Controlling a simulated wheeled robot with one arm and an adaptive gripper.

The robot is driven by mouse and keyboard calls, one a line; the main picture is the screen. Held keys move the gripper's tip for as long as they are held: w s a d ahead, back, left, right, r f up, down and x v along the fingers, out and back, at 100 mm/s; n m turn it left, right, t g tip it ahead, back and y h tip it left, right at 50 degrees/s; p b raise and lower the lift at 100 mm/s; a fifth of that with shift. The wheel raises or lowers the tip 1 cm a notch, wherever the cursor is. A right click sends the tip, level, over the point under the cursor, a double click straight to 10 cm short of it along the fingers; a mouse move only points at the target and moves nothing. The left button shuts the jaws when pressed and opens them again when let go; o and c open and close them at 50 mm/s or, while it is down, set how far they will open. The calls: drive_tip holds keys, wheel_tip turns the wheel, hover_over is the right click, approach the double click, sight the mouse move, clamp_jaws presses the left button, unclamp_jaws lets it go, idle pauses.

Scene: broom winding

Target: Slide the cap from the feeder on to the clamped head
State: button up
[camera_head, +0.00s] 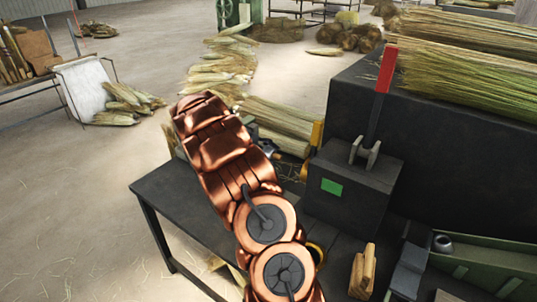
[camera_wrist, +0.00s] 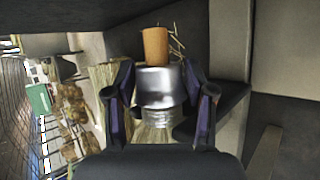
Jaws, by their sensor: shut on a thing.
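In the wrist view, my gripper (camera_wrist: 160,88) has its two dark fingers on either side of a shiny silver cap (camera_wrist: 157,80) and is shut on it. A ribbed silver part (camera_wrist: 160,121) shows just below the cap. A brown cylinder (camera_wrist: 155,44) stands beyond the cap, in line with it; I cannot tell whether they touch. Pale straw (camera_wrist: 152,137) shows below the cap. In the head view my copper-coloured arm hides most of the gripper and the cap. The green feeder channel (camera_head: 487,262) is at the right, with a small silver ring-shaped piece (camera_head: 442,243) at its near end.
A dark box (camera_head: 350,190) with a green patch and a red-tipped lever (camera_head: 386,72) stands on the dark bench (camera_head: 165,205). Wooden pieces (camera_head: 362,272) stand in front of it. Straw bundles (camera_head: 470,45) lie on the tall dark block behind. The floor at left is mostly clear.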

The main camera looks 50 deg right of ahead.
drive_tip(key=o, duration=1)
drive_tip(key=v, duration=1.2)
drive_tip(key=shift+a, duration=0.1)
